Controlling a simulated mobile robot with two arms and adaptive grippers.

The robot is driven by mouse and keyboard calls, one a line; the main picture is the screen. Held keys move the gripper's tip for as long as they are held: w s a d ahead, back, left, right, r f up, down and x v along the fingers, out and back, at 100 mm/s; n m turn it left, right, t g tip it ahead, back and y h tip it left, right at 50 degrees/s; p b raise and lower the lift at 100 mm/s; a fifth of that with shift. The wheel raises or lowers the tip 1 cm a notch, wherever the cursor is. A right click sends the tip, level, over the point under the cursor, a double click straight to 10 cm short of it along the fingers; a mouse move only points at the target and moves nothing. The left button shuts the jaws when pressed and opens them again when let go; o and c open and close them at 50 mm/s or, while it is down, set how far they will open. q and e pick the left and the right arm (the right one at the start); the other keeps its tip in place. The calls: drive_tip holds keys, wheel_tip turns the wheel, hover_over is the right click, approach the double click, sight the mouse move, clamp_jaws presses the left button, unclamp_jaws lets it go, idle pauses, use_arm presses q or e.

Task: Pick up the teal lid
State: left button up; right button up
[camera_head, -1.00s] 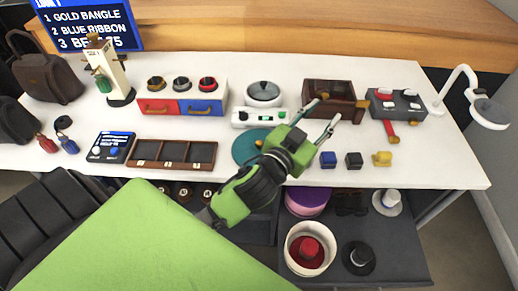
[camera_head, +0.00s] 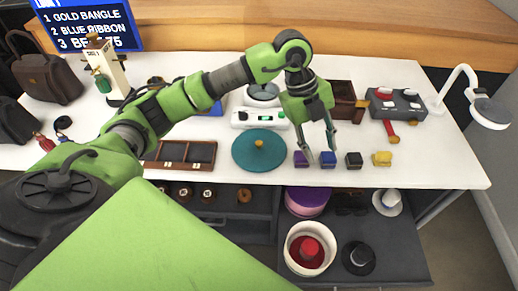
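The teal lid (camera_head: 270,162) is a round disc with a small gold knob on top. It lies flat on the white table near its front edge, in full view. My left gripper (camera_head: 320,153) points down to the right of the lid, with its fingers apart and nothing between them. Its fingertips show near a purple cube (camera_head: 300,159) and a blue cube (camera_head: 328,160); I cannot tell if they touch. My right gripper is not in view.
A white scale (camera_head: 246,118) stands behind the lid. A brown compartment tray (camera_head: 181,165) lies left of it. A black cube (camera_head: 353,160) and a yellow block (camera_head: 382,159) are to the right. Hats sit on a lower shelf (camera_head: 395,262). The table's right end is clear.

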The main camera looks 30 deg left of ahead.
use_arm(q)
drive_tip(key=w+a+r+n+y, duration=0.1)
drive_tip(key=a+r+n+y, duration=0.15)
drive_tip(key=a, duration=0.55)
drive_tip(key=a+r+n+y, duration=0.15)
drive_tip(key=a+y, duration=0.25)
drive_tip(key=a, duration=0.4)
hover_over(259, 143)
drive_tip(key=f, duration=0.6)
drive_tip(key=d+f, duration=0.1)
drive_tip(key=f, duration=0.2)
drive_tip(key=shift+w+p, duration=0.2)
drive_tip(key=shift+p, duration=0.15)
drive_tip(key=f, duration=0.2)
drive_tip(key=f+p, duration=0.1)
drive_tip(key=f, duration=0.1)
drive_tip(key=shift+s+a, duration=0.25)
drive_tip(key=shift+a, duration=0.1)
drive_tip(key=shift+a+f, duration=0.1)
drive_tip(key=shift+f, duration=0.5)
clamp_jaws()
